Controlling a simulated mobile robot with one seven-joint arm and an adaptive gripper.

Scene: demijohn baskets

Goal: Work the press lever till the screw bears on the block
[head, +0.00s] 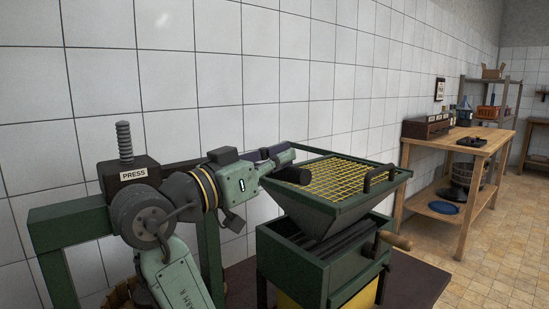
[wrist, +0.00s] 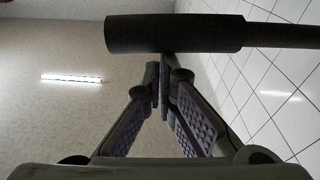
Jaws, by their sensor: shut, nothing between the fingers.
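The press head (head: 128,175), a dark box labelled PRESS, sits on a green frame (head: 70,222) at the left of the head view. Its threaded screw (head: 124,140) stands up out of the top. A dark lever runs right from the head behind my arm and ends in a black grip (head: 292,175). In the wrist view the lever grip (wrist: 175,33) lies across the top, just beyond my fingertips. My gripper (head: 281,154) is shut and empty, close beside the grip; contact is unclear. It also shows in the wrist view (wrist: 160,92). The block and the screw's lower end are hidden.
A green crusher hopper (head: 325,213) with a yellow grid (head: 342,178) and a crank handle (head: 395,240) stands right beside my gripper. The tiled wall is close behind. A wooden workbench (head: 480,143) stands farther right, with open floor (head: 480,280) before it.

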